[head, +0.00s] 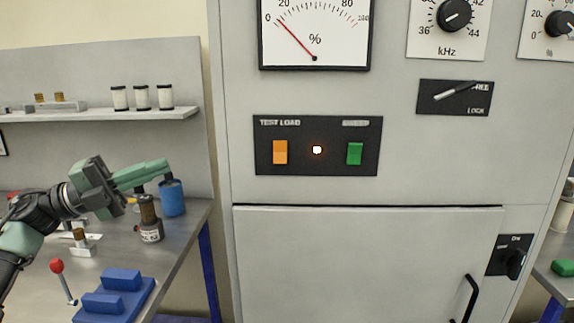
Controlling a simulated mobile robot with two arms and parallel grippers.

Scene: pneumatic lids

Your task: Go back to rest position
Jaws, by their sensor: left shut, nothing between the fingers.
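My left gripper (160,168) reaches in from the left, over the metal bench and left of the grey cabinet (370,265). Its green fingers are closed and empty. The fingers appear in front of a blue cylinder (172,198) and a brown-topped cylinder (149,222); I cannot tell whether they touch. My right gripper is not in view.
The cabinet carries a percent dial (315,30), an orange switch (280,152), a green switch (354,153), knobs and a black door handle (464,300). A red-knobbed lever (57,266) and blue block (118,290) are on the bench. A shelf (100,116) holds small jars.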

